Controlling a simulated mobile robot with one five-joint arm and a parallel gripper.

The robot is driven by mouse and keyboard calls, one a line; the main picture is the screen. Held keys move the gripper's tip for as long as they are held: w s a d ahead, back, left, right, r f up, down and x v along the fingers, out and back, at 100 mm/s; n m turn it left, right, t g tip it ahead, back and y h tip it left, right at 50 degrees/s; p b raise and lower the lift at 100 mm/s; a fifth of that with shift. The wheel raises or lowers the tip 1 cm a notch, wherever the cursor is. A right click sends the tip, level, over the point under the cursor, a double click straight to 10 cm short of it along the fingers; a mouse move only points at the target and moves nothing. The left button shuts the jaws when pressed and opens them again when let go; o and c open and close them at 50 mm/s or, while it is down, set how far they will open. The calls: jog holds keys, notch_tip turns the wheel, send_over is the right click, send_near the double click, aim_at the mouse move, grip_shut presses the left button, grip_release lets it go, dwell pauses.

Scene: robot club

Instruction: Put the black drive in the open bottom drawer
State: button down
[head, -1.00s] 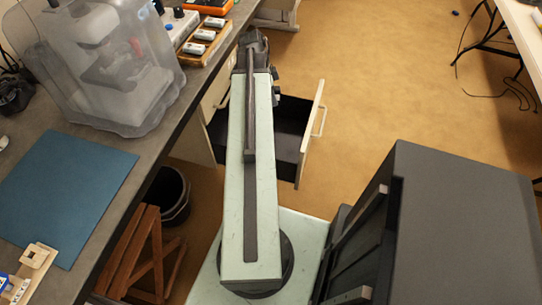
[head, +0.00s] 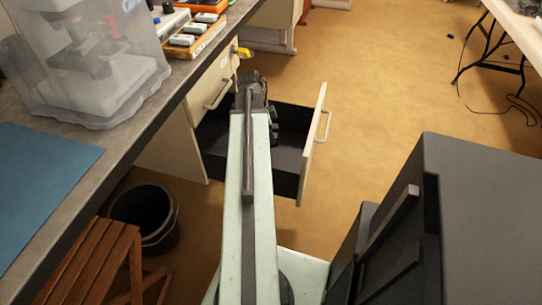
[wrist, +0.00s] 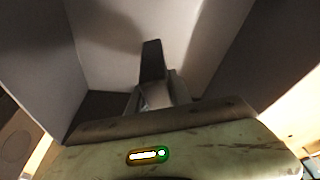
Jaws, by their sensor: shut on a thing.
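The open bottom drawer (head: 288,168) is pulled out to the right from the pale cabinet under the bench, with a dark inside. My gripper (head: 252,85) is at the drawer's far side in the head view, partly hidden by my arm. In the wrist view, pale drawer-like walls surround my gripper (wrist: 160,92). It is shut on a narrow dark piece, which looks like the black drive (wrist: 152,60), standing up between the jaws. The drive is hidden in the head view. I cannot tell whether it touches the drawer floor.
A closed drawer (head: 217,92) is above the open one. A black bin (head: 146,215) and a wooden stool (head: 85,262) stand under the bench. The bench (head: 120,140) holds a blue mat and a clear-covered machine. Open floor lies right of the drawer.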

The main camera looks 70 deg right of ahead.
jog(key=shift+f+b, duration=2.4)
jog(key=shift+f, duration=0.85)
jog(key=c, duration=1.2)
grip_release()
jog(key=shift+r, duration=0.1)
jog(key=shift+o, duration=0.2)
jog(key=p+v, duration=0.8)
jog(key=shift+d, duration=0.1)
